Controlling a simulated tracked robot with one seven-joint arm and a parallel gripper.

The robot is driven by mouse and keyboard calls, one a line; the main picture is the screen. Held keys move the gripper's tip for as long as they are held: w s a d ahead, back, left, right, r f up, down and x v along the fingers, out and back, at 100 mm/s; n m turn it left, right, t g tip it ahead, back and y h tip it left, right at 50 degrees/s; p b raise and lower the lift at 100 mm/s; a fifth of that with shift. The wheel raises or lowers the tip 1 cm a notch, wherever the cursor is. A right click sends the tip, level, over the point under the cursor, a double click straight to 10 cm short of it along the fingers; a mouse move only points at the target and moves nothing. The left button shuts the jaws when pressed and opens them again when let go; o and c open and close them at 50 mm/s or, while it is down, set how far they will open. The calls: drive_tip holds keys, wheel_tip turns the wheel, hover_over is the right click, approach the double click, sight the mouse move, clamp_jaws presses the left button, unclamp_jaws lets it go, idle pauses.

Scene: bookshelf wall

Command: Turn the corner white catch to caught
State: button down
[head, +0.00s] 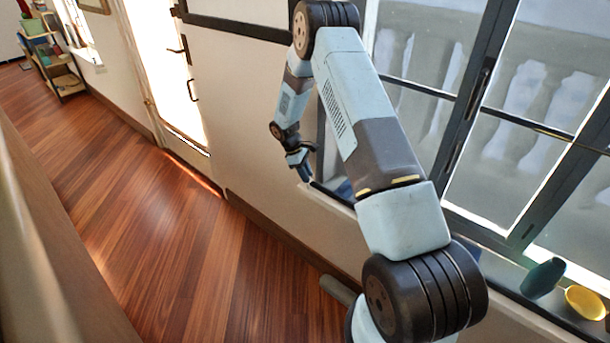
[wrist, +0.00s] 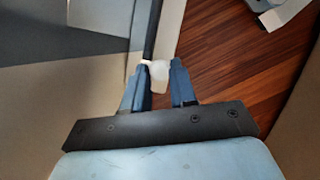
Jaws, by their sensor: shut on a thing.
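The white catch (wrist: 158,70) shows in the wrist view as a small white piece between my fingertips, at the corner of a dark window frame (wrist: 153,30). My gripper (wrist: 157,80) is shut on it, with one blue finger on each side. In the head view my gripper (head: 304,175) is low at the left end of the window, beside the sill. The catch cannot be made out there. Whether the catch is turned to caught cannot be told from these views.
The window (head: 540,100) with dark frames fills the right side. A teal vase-like thing (head: 542,278) and a yellow bowl-like thing (head: 584,302) stand on the sill at the lower right. The wooden floor (head: 180,220) is clear. A shelf (head: 58,70) stands far left.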

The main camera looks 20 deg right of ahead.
drive_tip(key=shift+s, duration=0.1)
drive_tip(key=c, duration=0.9)
unclamp_jaws()
drive_tip(key=v, duration=1.3)
drive_tip(key=shift+a+r, duration=0.2)
drive_tip(key=shift+r, duration=0.05)
drive_tip(key=shift+r, duration=0.1)
